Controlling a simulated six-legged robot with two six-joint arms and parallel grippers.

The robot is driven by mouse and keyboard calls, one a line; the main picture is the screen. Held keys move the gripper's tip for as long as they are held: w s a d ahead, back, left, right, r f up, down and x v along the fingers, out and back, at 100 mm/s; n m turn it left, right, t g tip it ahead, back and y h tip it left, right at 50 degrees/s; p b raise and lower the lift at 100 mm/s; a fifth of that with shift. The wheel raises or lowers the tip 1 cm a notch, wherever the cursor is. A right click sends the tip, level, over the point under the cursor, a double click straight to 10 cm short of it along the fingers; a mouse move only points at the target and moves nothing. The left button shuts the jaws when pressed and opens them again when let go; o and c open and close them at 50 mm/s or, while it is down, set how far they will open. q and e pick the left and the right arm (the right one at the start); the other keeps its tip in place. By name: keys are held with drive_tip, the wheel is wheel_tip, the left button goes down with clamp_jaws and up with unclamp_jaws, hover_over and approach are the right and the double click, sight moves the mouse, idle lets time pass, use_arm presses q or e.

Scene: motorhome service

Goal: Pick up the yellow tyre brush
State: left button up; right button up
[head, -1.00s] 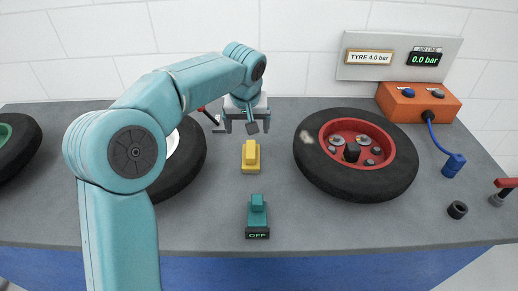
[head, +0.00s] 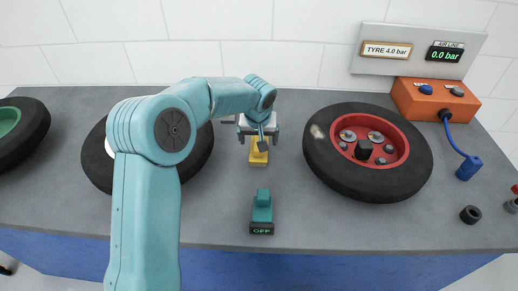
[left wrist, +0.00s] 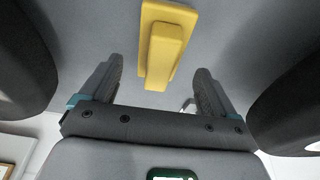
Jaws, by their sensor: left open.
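The yellow tyre brush (head: 258,158) lies on the grey bench between two tyres, partly hidden by my left gripper in the head view. In the left wrist view the brush (left wrist: 166,45) shows as a flat yellow base with a raised block-shaped grip. My left gripper (head: 258,139) is open and empty, just above and behind the brush in the head view. In the left wrist view its two fingers (left wrist: 157,82) are spread apart, with the near end of the brush between their tips in the picture. I cannot tell how far above the brush they are. My right gripper is not in view.
A tyre with a red hub (head: 368,153) lies right of the brush; another tyre (head: 200,152) lies left, partly behind my arm. A teal device marked OFF (head: 262,213) stands in front. An orange box (head: 435,100) with a blue hose is at the back right.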

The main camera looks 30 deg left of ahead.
use_arm(q)
drive_tip(key=x, duration=0.4)
drive_tip(key=shift+f, duration=0.15)
drive_tip(key=shift+s, duration=0.1)
drive_tip(key=c, duration=1.2)
drive_tip(key=shift+r, duration=0.7)
wheel_tip(320, 180, up, 19)
drive_tip(key=p, duration=0.2)
drive_tip(key=shift+p, duration=0.3)
drive_tip(key=shift+f, duration=0.1)
